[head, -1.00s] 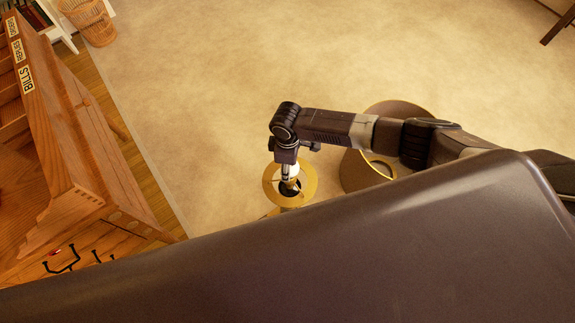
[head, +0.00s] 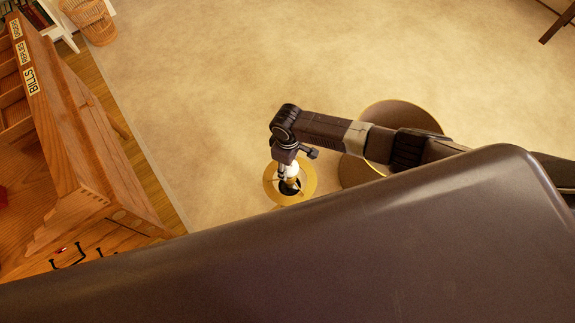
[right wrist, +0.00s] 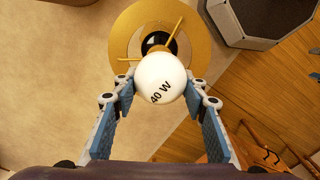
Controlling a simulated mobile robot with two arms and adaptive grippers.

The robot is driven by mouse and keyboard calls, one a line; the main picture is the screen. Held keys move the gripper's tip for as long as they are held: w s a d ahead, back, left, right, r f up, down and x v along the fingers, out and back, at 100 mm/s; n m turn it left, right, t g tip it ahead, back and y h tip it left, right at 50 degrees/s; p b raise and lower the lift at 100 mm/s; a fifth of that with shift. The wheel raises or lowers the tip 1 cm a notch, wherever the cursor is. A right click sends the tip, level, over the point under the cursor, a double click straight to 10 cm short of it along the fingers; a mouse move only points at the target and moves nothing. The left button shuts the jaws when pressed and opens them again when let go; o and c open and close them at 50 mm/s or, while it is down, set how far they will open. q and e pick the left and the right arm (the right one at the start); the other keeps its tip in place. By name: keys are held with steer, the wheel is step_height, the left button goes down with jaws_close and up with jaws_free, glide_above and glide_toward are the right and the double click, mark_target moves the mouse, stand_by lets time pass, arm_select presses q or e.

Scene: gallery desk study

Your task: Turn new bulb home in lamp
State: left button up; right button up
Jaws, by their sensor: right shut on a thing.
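A white bulb (head: 292,170) marked "40 W" sits between the fingers of my right gripper (head: 289,165). In the right wrist view the bulb (right wrist: 160,78) fills the gap between the blue-padded fingertips, and the gripper (right wrist: 160,88) is shut on it. The lamp (head: 270,180) shows as a gold ring with thin spokes around a dark socket. In the wrist view the lamp ring (right wrist: 205,42) lies behind the bulb. My left gripper is not in view.
A brown, gold-rimmed round thing (head: 405,116), perhaps a shade, is beside the lamp, partly behind my right arm. A wooden desk with labelled pigeonholes (head: 75,150) stands at left. A wicker basket (head: 98,28) is at top left. The pale carpet (head: 240,70) is largely clear.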

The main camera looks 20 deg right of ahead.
stand_by(0.4)
steer(key=shift+r+m+p, duration=0.1)
steer(key=shift+m+p, duration=0.9)
steer(key=shift+m, duration=1.1)
steer(key=shift+w+d, duration=0.1)
steer(key=shift+d, duration=0.05)
steer(key=o, duration=0.9)
steer(key=shift+o, duration=0.2)
